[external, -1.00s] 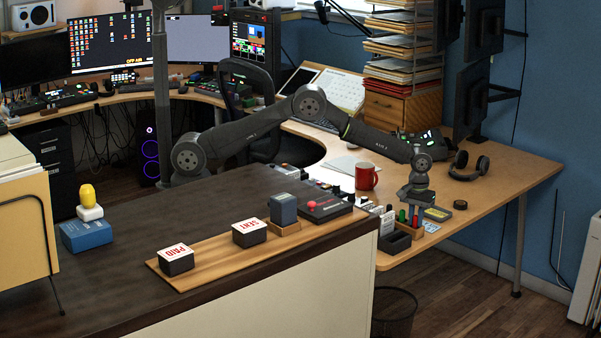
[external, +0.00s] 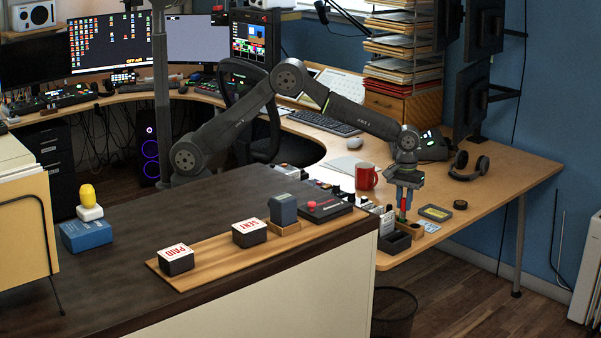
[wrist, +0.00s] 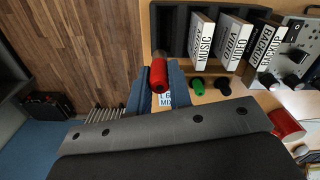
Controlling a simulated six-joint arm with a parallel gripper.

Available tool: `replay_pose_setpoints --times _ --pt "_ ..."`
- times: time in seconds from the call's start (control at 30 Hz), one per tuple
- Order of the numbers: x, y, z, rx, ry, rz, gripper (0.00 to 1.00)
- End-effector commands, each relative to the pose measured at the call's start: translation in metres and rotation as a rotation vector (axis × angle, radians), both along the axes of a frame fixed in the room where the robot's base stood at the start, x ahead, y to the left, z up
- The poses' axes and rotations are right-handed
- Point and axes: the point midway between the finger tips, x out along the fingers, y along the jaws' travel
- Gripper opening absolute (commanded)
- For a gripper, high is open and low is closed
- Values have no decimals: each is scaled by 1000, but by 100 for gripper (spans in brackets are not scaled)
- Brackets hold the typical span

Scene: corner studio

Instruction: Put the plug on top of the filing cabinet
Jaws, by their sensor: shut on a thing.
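A plug with a red barrel (wrist: 158,76) stands between the blue fingers of my gripper (wrist: 160,92) in the wrist view. My gripper is shut on it. In the external view my gripper (external: 405,186) points down over the right desk's near edge, with the red plug (external: 403,204) below it. A green plug (wrist: 197,86) and a black one (wrist: 223,87) stand beside it in a wooden holder. A dark drawer unit (external: 44,150) stands under the desk at the far left; I cannot tell whether it is the filing cabinet.
A black tray (wrist: 172,45) with labelled cases stands beside the plugs. A red mug (external: 366,177) is left of my gripper, headphones (external: 468,166) to its right. The dark counter (external: 120,265) holds stamps. A waste bin (external: 394,312) stands on the floor below the desk.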

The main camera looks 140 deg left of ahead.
Motion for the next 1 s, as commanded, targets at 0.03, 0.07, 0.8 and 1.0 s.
replay_pose_setpoints --times 0.03,0.07,0.8,1.0 --pt "1 -4 3 0 -1 0 0" --pt "1 -5 3 0 -1 0 0" --pt "75 -153 126 3 -5 -448 0" --pt "89 -245 186 3 -4 -681 0"
